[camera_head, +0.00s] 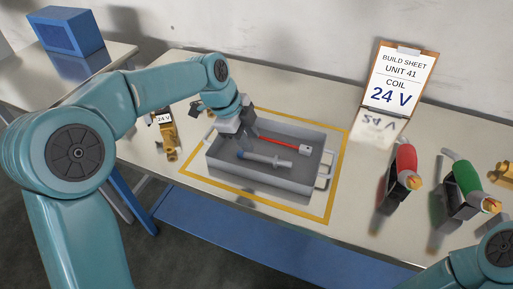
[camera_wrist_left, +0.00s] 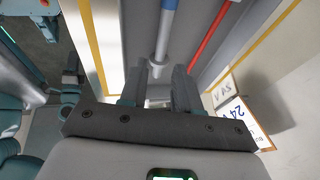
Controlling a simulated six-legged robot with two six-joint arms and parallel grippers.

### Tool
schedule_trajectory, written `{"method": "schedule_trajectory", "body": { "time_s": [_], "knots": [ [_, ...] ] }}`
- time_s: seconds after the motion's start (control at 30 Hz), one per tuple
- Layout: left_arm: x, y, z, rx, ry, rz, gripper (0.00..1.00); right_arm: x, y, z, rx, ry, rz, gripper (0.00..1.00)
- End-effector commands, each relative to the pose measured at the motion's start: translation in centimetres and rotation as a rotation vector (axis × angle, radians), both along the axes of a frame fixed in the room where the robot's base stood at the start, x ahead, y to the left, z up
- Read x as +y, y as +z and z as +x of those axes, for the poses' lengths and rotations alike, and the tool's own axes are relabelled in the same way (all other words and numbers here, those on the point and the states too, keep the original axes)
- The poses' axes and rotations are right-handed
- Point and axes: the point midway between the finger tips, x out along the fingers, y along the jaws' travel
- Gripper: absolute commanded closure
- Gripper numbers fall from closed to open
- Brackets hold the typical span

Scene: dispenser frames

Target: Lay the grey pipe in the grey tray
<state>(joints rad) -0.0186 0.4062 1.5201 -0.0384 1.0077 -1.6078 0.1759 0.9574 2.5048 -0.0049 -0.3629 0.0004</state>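The grey pipe (camera_head: 268,159), with a blue section near its left end, lies inside the grey tray (camera_head: 315,172), on the near side of a red-handled tool. My left gripper (camera_head: 236,138) is above the left part of the tray, pointing down. In the left wrist view its two fingers (camera_wrist_left: 160,78) stand apart with a gap between them. The pipe (camera_wrist_left: 163,38) shows beyond that gap, and no finger visibly closes on it. My right gripper is out of view; only part of that arm shows at the lower right.
The red-handled tool (camera_head: 275,142) shares the tray. A yellow outline (camera_head: 331,205) surrounds the tray. A brass part with a 24 V tag (camera_head: 168,135) is left. Red (camera_head: 404,165) and green (camera_head: 466,180) parts stand right, near a build sheet (camera_head: 398,80).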

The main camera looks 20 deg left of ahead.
Motion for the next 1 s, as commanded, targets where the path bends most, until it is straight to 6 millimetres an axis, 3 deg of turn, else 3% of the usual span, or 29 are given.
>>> {"method": "schedule_trajectory", "body": {
  "time_s": [0.1, 0.27, 1.0],
  "knots": [
    [0.6, 2.1, -0.4, -0.002, 0.001, 0.0, 0.68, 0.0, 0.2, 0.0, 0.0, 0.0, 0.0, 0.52],
    [1.1, 3.3, -0.7, -0.001, 0.0, 0.0, 0.68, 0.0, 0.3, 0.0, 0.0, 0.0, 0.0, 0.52],
    [1.1, 3.5, -0.9, 0.0, 0.0, 0.0, 0.68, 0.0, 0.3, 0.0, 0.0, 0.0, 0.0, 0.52]
  ]
}}
